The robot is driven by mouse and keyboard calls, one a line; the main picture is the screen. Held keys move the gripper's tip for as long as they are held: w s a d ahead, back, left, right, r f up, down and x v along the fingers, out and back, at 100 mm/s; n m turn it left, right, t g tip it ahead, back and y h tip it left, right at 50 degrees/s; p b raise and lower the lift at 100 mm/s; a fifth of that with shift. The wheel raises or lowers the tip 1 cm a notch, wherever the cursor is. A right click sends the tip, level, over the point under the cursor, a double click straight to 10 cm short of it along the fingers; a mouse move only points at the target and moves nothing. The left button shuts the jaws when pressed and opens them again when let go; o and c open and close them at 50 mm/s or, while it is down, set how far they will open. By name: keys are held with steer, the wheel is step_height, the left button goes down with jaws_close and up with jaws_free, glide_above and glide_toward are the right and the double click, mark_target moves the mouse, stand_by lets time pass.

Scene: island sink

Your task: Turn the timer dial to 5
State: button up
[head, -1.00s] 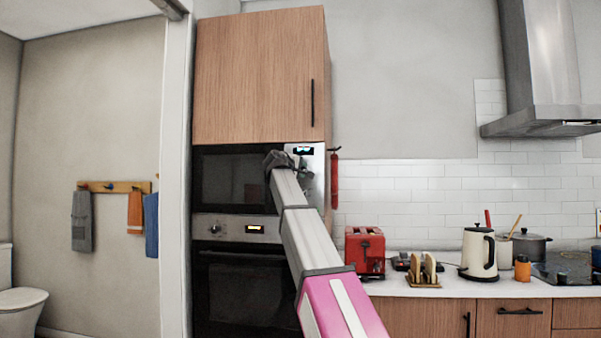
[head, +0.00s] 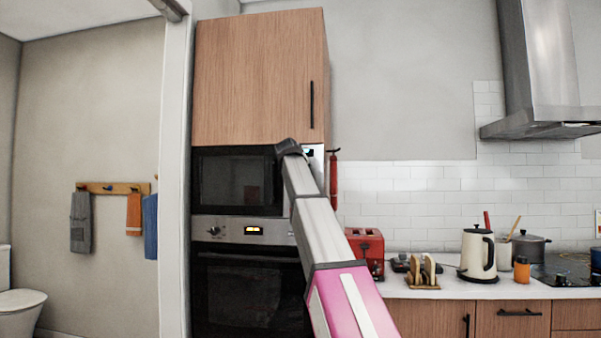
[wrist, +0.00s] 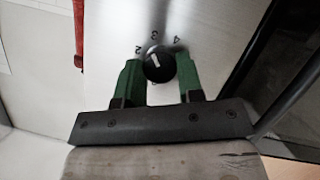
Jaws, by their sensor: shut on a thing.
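The timer dial (wrist: 158,66) is a small round black knob with a pale pointer mark on a light panel. The numbers 2, 3 and 4 show around its top in the wrist view. The mark points up and slightly left, roughly between 2 and 3. My gripper (wrist: 159,74) has its green fingers on either side of the dial, shut on it. The microwave (head: 236,181) is built into the tall cabinet in the head view. Its control panel (head: 319,158) is mostly hidden behind my arm, and the dial and my fingertips are hidden there.
An oven (head: 250,292) sits below the microwave and a wooden cupboard (head: 260,80) above it. A red fire extinguisher (head: 333,180) hangs just right of the panel. A red toaster (head: 367,252) and a kettle (head: 478,254) stand on the counter to the right.

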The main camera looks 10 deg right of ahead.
steer(key=m+t+y, duration=0.2)
steer(key=m, duration=0.3)
steer(key=m+t+y, duration=0.1)
steer(key=m+y, duration=0.2)
steer(key=m, duration=0.2)
steer(key=d+f+m+t+y, duration=0.1)
steer(key=m+t+y, duration=0.1)
steer(key=m, duration=0.3)
steer(key=shift+s+t+y, duration=0.15)
steer(key=shift+t+y, duration=0.15)
stand_by(0.4)
steer(key=shift+m, duration=0.4)
steer(key=o, duration=0.9)
steer(key=shift+r, duration=0.1)
steer(key=s, duration=1)
steer(key=shift+s+d, duration=0.4)
